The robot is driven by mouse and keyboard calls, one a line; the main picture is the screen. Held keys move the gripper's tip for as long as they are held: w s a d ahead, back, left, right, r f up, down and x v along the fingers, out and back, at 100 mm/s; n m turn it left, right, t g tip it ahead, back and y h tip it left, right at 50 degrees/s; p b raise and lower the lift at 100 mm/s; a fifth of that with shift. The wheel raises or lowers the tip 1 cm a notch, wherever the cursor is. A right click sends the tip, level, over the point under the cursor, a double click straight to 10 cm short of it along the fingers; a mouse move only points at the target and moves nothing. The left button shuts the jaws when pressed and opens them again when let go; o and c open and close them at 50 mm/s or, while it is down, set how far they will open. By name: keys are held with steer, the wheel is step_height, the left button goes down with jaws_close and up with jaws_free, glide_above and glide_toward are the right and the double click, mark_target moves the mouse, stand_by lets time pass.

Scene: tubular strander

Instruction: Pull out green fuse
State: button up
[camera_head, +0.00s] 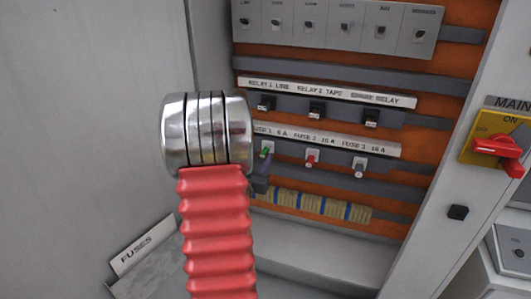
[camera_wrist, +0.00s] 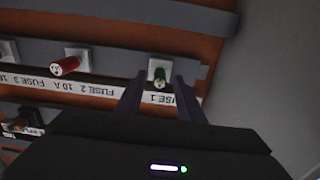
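The green fuse (camera_wrist: 160,78) sits in its white holder at the end of the fuse row, by the "FUSE 1" label. In the head view the green fuse (camera_head: 265,150) shows just right of my arm's metal joint. My gripper (camera_wrist: 158,84) is open in the wrist view. Its two dark fingers are apart, one on each side of the green fuse, with a gap on both sides. Whether the fingertips reach past the fuse's end in depth is hard to tell. In the head view my arm hides most of the gripper.
A red fuse (camera_head: 311,157) and a grey-blue fuse (camera_head: 359,168) sit to the right in the same row. Relays (camera_head: 316,110) are above, and a striped terminal strip (camera_head: 320,207) is below. A yellow main switch (camera_head: 497,140) is at right. A "FUSES" tray (camera_head: 150,262) lies lower left.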

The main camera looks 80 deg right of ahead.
mark_target(262, 156)
steer(key=shift+s+d, duration=0.15)
steer(key=shift+d, duration=1.5)
jaws_close()
stand_by(0.5)
steer(key=shift+a, duration=0.45)
steer(key=shift+a, duration=0.7)
steer(key=shift+a, duration=0.35)
steer(key=shift+a, duration=0.35)
steer(key=shift+w+a, duration=0.2)
steer(key=shift+a, duration=0.15)
